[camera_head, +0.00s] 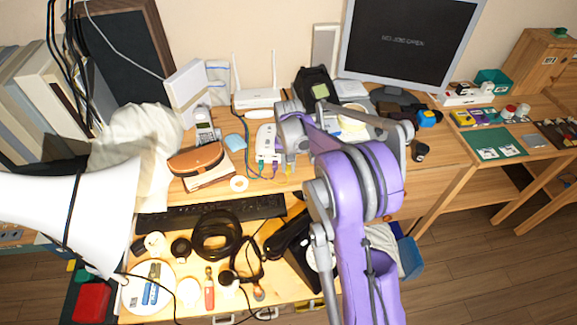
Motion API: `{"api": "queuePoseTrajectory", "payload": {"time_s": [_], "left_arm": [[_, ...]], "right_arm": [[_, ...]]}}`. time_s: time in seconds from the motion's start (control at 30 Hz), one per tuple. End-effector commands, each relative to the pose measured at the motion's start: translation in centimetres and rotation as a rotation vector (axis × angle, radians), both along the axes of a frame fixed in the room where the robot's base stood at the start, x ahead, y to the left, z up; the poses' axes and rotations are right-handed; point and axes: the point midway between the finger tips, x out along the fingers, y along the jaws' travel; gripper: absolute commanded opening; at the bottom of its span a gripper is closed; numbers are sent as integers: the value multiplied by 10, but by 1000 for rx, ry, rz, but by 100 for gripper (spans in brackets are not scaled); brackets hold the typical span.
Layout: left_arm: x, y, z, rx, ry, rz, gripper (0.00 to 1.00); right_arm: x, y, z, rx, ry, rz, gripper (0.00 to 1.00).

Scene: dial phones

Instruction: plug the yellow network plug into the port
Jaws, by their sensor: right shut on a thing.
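A white network box (265,143) stands on the desk left of my right gripper, with teal and purple plugs at its front edge. My right gripper (289,153) comes down at the box's right side, at the end of my purple arm. It is shut on the yellow network plug (289,169), a small yellow spot just below the fingers. The plug seems close to the box's front right corner. I cannot tell whether it touches or enters the port. The port itself is too small to make out. My left gripper is not in view.
A white router (257,98) stands behind the box. A keyboard (207,213) is in front. A monitor (412,40) stands at the back right. The desk is crowded.

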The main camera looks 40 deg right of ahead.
Motion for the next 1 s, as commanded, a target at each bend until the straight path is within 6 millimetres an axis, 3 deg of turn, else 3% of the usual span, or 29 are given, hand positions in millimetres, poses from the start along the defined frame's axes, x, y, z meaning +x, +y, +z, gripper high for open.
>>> {"api": "queuePoseTrajectory", "payload": {"time_s": [1.0], "left_arm": [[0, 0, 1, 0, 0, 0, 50]], "right_arm": [[12, -10, 0, 0, 0, 0, 0]]}}
